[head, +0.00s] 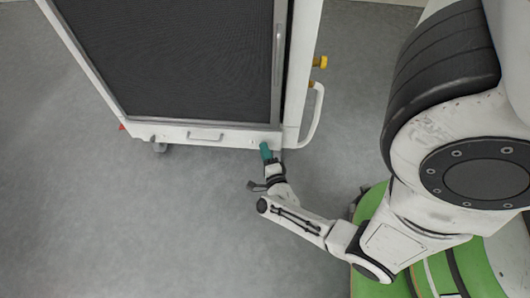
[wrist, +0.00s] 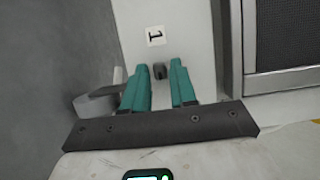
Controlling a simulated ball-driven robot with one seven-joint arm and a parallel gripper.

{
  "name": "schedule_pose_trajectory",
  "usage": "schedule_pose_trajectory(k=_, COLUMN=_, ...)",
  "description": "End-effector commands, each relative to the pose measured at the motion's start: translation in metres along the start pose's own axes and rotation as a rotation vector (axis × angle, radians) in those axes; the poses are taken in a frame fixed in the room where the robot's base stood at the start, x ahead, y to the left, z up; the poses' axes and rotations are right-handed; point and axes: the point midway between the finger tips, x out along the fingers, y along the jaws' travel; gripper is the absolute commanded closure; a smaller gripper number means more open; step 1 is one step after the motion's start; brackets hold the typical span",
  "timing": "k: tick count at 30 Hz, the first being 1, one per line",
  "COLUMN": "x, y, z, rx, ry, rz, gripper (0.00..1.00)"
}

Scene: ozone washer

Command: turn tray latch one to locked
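Tray latch one is a small dark knob (wrist: 159,71) on a white panel, below a label with the number 1 (wrist: 155,36) in the wrist view. My gripper (wrist: 159,80) has its two teal fingers apart, one on each side of the knob. A gap shows between the knob and the fingers, mostly on the right; I cannot tell if the left finger touches it. In the head view my gripper (head: 265,150) is at the lower right corner of the washer's front, and its fingers hide the latch. I cannot read the latch's turn angle.
The white washer (head: 296,75) has a dark mesh panel (head: 175,55) and a small tray handle (head: 205,136). A white curved side handle (head: 315,118) and yellow knobs (head: 320,62) stick out on its right. Grey floor (head: 180,230) in front is clear.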

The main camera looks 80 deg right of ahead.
Motion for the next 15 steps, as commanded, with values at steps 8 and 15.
schedule_pose_trajectory(k=8, x=-0.0002, y=0.0002, z=-0.0001, rx=0.000, ry=0.000, rz=0.000, gripper=1.00)
schedule_pose_trajectory(k=15, x=-0.0002, y=0.0001, z=-0.0002, rx=-0.001, ry=0.000, rz=0.001, gripper=1.00)
